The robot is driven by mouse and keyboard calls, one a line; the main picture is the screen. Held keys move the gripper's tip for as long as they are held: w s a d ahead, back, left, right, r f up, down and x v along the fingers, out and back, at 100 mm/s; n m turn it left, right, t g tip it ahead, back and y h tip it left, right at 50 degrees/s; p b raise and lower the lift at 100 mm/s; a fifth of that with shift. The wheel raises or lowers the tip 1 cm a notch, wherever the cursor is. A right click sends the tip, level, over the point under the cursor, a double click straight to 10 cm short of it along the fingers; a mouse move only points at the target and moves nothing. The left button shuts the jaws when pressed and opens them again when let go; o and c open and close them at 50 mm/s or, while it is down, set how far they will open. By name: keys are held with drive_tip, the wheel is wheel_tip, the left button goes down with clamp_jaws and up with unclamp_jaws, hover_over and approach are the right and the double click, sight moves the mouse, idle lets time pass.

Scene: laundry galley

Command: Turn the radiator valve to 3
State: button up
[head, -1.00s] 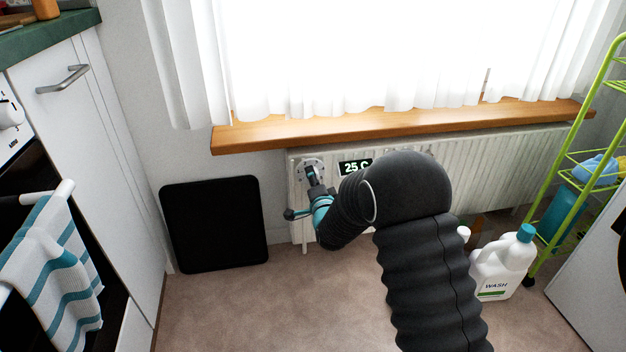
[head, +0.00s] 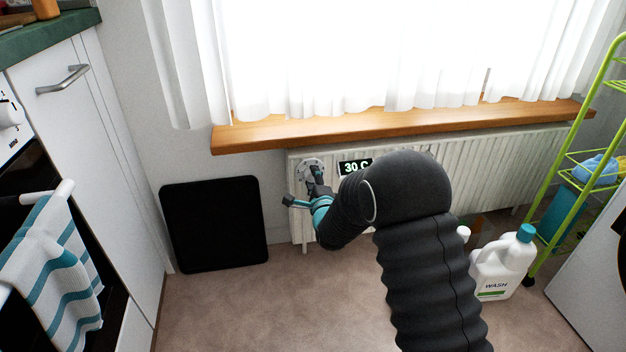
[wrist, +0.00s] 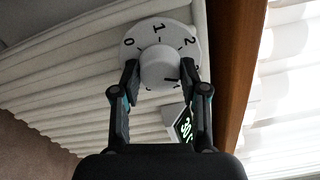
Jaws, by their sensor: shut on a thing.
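The radiator valve (wrist: 158,66) is a white round knob on a pale dial (wrist: 136,33) with black numbers. In the wrist view 0 is at the left, 1 at the top and 2 at the right; the dial's lower part is partly hidden by my fingers. A short dark mark shows on the knob's lower right face. My gripper (wrist: 160,73) is shut on the knob, one finger on each side. In the head view my gripper (head: 317,177) is at the dial on the radiator's left end. The display (head: 355,167) beside it reads 30 C.
The white radiator (head: 500,165) runs under a wooden sill (head: 400,126). A black panel (head: 214,225) leans on the wall at left. A WASH jug (head: 497,270) and a green rack (head: 572,160) stand at right. Floor (head: 270,310) at front left is clear.

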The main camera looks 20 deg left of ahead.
idle(0.3)
drive_tip(key=o, duration=1.1)
drive_tip(key=shift+w, duration=0.1)
drive_tip(key=v, duration=1.2)
drive_tip(key=shift+f, duration=0.1)
